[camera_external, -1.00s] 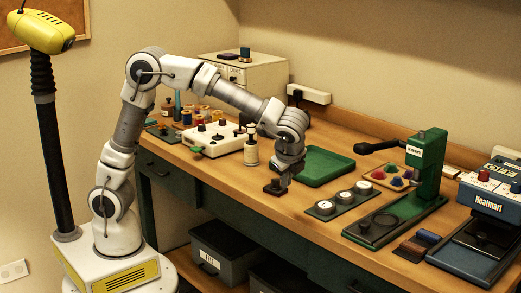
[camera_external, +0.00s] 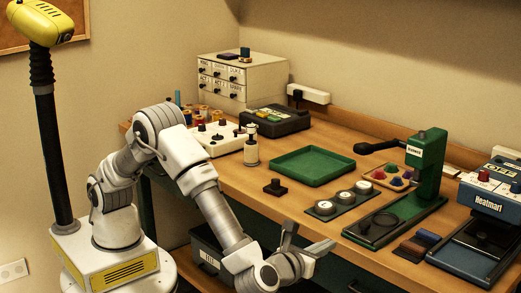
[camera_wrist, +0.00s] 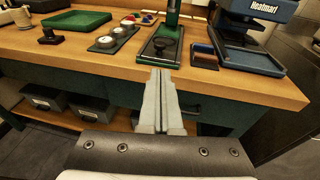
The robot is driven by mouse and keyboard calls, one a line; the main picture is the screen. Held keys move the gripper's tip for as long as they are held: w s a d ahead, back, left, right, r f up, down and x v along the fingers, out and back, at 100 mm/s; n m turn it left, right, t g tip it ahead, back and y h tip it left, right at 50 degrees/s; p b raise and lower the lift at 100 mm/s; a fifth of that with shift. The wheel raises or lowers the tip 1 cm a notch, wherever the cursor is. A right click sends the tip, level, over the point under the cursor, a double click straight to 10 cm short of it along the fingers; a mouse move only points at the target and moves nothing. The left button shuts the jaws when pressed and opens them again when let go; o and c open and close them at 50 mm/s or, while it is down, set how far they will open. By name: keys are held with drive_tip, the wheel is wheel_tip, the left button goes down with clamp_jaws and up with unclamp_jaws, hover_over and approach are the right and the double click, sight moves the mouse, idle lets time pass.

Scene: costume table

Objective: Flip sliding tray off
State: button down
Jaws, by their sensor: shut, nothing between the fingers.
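The blue heat press (camera_external: 487,203) stands at the right end of the table, with a red knob on its top. A dark blue tray (camera_external: 462,263) extends from its front at the base, and it also shows in the wrist view (camera_wrist: 246,60). My gripper (camera_external: 322,247) is in front of the table's front edge, left of the press and apart from it. In the wrist view my gripper (camera_wrist: 161,73) has its fingers together with nothing between them, and they point toward the green hand press.
The green hand press (camera_external: 425,170), a strip with round pots (camera_external: 323,207), dark red and blue blocks (camera_external: 416,245) and an empty green tray (camera_external: 312,167) are on the table. A small black stamp (camera_external: 275,187) stands left of the pots. Grey bins sit beneath.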

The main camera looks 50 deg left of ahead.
sight(362, 226)
drive_tip(key=shift+w, duration=0.1)
drive_tip(key=b+x, duration=0.2)
drive_tip(key=x, duration=1.1)
drive_tip(key=shift+w+f+b, duration=0.15)
drive_tip(key=shift+w+b, duration=0.15)
drive_tip(key=shift+w, duration=0.15)
drive_tip(key=shift+w, duration=0.1)
drive_tip(key=x, duration=0.4)
drive_tip(key=d+r+p+x, duration=0.1)
drive_tip(key=x, duration=0.4)
drive_tip(key=d+r+p+x, duration=0.1)
drive_tip(key=x, duration=0.3)
drive_tip(key=shift+w+r, duration=0.2)
drive_tip(key=shift+w, duration=0.4)
drive_tip(key=shift+a, duration=0.1)
drive_tip(key=shift+r, duration=0.1)
